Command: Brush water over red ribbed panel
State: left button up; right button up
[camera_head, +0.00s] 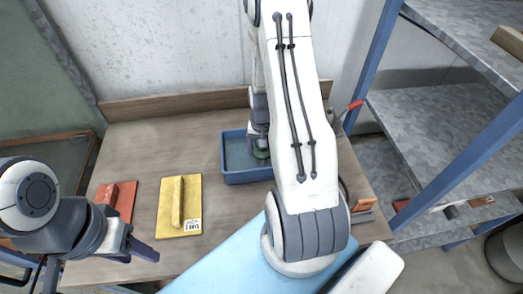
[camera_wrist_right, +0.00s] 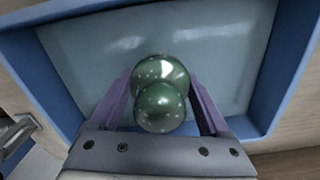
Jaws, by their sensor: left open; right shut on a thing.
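The red ribbed panel (camera_head: 124,203) lies at the left of the table, partly hidden by my left arm. My left gripper (camera_head: 140,250) is in front of it, open and apart from the panel. A blue tray (camera_head: 233,179) stands at the middle back of the table and holds a greyish-blue layer that looks like water. My right gripper (camera_wrist_right: 161,105) is over the tray, shut on a dark green speckled rounded handle (camera_wrist_right: 160,108), which also shows at the tray in the head view (camera_head: 261,153). Bristles under the handle are hidden, so contact with the water cannot be told.
A yellow ribbed panel (camera_head: 171,222) with a white label lies between the red panel and the tray. An orange object (camera_head: 363,206) and a red-handled tool (camera_head: 350,107) are at the table's right. Blue-framed shelves (camera_head: 440,120) stand at right. Table behind the panels is clear.

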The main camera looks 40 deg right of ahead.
jog(key=shift+r, duration=0.15)
notch_tip(320, 180, up, 12)
jog(key=p, duration=1)
dwell(0.3)
dwell(0.4)
